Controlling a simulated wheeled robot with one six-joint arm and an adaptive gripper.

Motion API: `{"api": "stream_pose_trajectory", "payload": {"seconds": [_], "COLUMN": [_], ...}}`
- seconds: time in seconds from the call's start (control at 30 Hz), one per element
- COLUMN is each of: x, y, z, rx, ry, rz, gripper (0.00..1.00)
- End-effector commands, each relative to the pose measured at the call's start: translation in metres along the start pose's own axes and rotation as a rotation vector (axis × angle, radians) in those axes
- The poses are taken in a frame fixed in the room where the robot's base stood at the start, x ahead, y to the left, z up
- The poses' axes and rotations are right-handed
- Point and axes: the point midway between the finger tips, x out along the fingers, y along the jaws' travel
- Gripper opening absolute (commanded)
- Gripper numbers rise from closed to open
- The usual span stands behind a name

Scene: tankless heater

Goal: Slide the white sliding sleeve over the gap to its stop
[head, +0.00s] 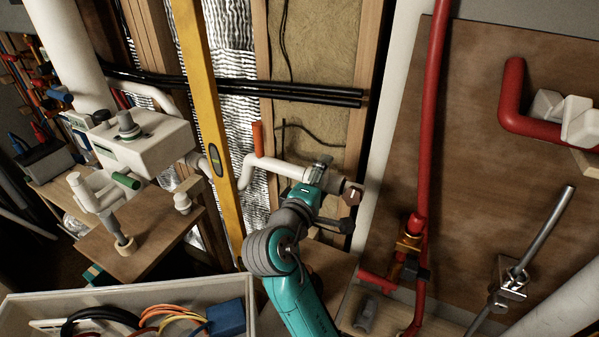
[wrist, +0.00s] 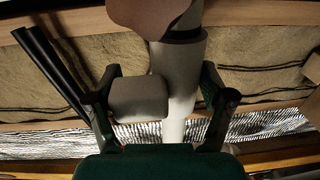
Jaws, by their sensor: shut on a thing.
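A white pipe (head: 285,166) runs in front of the wall studs, and its right end passes behind my gripper (head: 325,190). In the wrist view my gripper (wrist: 163,100) has its two dark fingers on either side of a pale block (wrist: 138,98) and the pale pipe (wrist: 178,128). The left finger is against the block and the right finger is close to the pipe. A wider pale piece (wrist: 182,65), which looks like the sliding sleeve, sits above with a dark rim. Its boundary with the block is unclear. The gap and the stop cannot be made out.
A brown part (wrist: 152,14) is beyond the sleeve. A yellow level (head: 207,110) leans to the left. Black pipes (head: 290,92) cross above. A red pipe (head: 428,120) and wooden board are at right. A bin (head: 130,292) of cables stands at lower left.

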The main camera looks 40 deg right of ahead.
Motion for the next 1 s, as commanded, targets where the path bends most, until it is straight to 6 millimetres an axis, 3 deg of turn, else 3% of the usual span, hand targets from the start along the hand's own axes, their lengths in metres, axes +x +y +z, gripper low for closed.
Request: {"api": "stream_pose_trajectory", "payload": {"seconds": [0.03,0.07,0.1,0.53,1.0], "x": [0.001,0.000,0.000,-0.003,-0.035], "y": [-0.002,-0.001,-0.001,0.000,0.000], "z": [0.001,0.001,0.001,0.000,0.000], "rx": [-0.003,-0.003,-0.002,-0.001,-0.001], "ry": [-0.002,-0.002,-0.002,0.000,0.002], "rz": [-0.003,-0.003,-0.002,-0.001,-0.001], "gripper": [0.37,0.89,0.99,1.00,1.00]}}
